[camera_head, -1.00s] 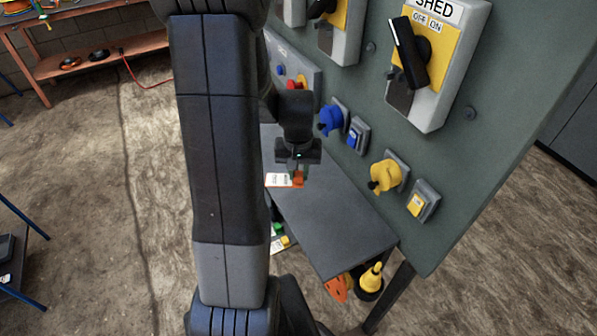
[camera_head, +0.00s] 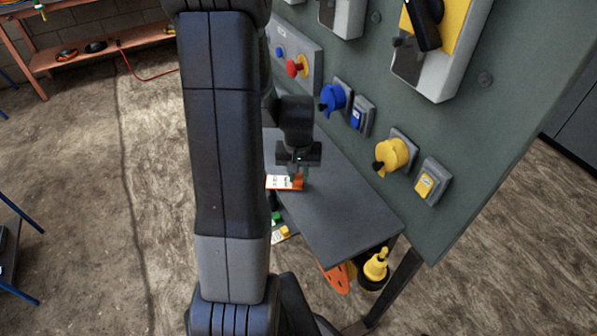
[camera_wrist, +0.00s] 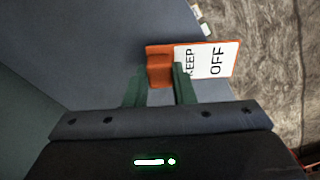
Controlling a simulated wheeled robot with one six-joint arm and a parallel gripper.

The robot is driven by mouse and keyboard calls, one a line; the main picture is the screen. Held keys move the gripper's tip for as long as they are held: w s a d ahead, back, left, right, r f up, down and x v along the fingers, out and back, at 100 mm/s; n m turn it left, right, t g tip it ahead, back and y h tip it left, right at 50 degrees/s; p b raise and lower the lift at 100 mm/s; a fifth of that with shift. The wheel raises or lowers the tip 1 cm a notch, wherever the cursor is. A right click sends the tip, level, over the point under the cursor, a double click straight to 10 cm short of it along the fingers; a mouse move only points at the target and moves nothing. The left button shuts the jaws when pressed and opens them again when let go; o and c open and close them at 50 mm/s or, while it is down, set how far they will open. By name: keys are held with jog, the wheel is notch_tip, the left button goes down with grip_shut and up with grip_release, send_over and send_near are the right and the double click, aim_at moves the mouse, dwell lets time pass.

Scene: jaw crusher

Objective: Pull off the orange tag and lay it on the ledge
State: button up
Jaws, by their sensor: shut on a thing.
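The orange tag (camera_wrist: 225,62) has a white face with the words "KEEP OFF" and an orange end block. In the wrist view my gripper (camera_wrist: 160,84) is shut on that orange block, with a green finger on each side. In the head view the tag (camera_head: 280,182) shows below my gripper (camera_head: 298,180), over the left part of the ledge (camera_head: 345,215). The ledge is a dark grey shelf at the foot of the green panel. I cannot tell whether the tag touches the ledge or hangs just above it.
The green panel (camera_head: 470,150) rises right of the ledge, with a blue socket (camera_head: 335,98), a yellow socket (camera_head: 393,155) and large switches standing out from it. Orange and yellow items (camera_head: 376,265) are beneath the ledge. The ledge's near part is bare.

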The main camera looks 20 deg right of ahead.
jog(key=shift+f+b, duration=0.45)
jog(key=shift+f, duration=0.15)
dwell(0.3)
jog(key=o, duration=1)
jog(key=shift+r, duration=0.1)
jog(key=shift+o, duration=0.2)
notch_tip(320, 180, up, 14)
jog(key=p, duration=0.1)
jog(key=shift+s+p, duration=0.3)
jog(key=shift+a+f, duration=0.15)
jog(key=shift+f, duration=0.05)
jog(key=f, duration=0.4)
jog(key=f+b, duration=0.1)
jog(key=f, duration=0.8)
jog(key=shift+w+f, duration=0.3)
jog(key=shift+f, duration=0.05)
jog(key=shift+r, duration=0.25)
